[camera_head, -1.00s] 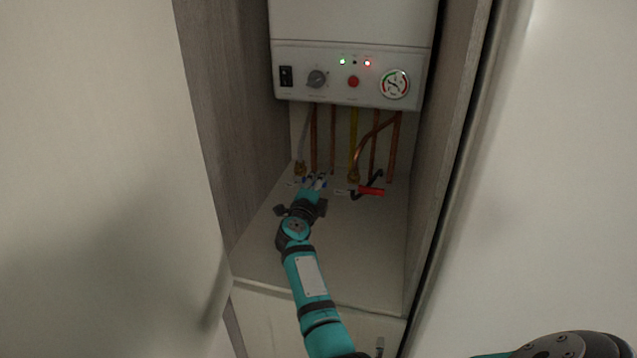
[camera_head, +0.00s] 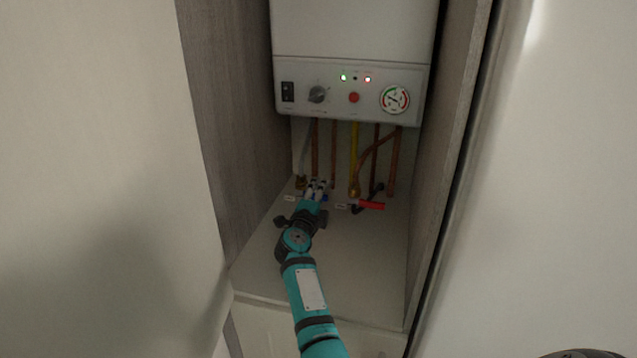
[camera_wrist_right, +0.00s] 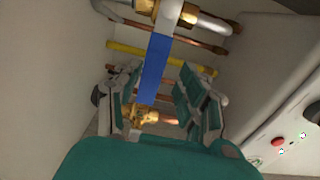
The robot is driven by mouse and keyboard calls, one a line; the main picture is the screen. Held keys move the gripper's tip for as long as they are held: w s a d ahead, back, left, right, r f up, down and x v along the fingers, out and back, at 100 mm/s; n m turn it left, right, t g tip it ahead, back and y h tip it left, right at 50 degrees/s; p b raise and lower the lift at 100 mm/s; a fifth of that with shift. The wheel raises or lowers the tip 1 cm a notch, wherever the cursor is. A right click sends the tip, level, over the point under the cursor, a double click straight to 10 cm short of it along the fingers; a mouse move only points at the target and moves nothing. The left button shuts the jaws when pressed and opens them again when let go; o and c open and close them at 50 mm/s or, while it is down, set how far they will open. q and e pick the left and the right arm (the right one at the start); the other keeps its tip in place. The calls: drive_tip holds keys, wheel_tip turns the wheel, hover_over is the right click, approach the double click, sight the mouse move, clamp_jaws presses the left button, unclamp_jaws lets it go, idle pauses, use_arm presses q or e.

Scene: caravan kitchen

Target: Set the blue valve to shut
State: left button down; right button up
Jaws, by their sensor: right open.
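The blue valve's flat lever handle (camera_wrist_right: 154,68) shows in my right wrist view, running lengthwise between the two fingers of my right gripper (camera_wrist_right: 160,98). The fingers stand apart on either side of it, and I see no clear grip on it. Brass fittings show at both ends of the handle. In the head view my right gripper (camera_head: 316,187) is at the back of the cupboard floor, low in front of the pipes. Only a small bit of the blue handle (camera_head: 324,198) shows beside the fingers; the rest is hidden. My left gripper is not in view.
A red lever handle (camera_head: 370,205) sits just right of my right gripper. Copper pipes and a yellow pipe (camera_head: 354,150) rise behind to the white boiler (camera_head: 350,90). Cupboard walls stand close on both sides. The shelf floor (camera_head: 365,270) is clear in front.

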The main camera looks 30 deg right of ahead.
wheel_tip(320, 180, up, 9)
drive_tip(key=shift+a+f, duration=0.1)
drive_tip(key=shift+f, duration=0.1)
drive_tip(key=shift+c, duration=0.5)
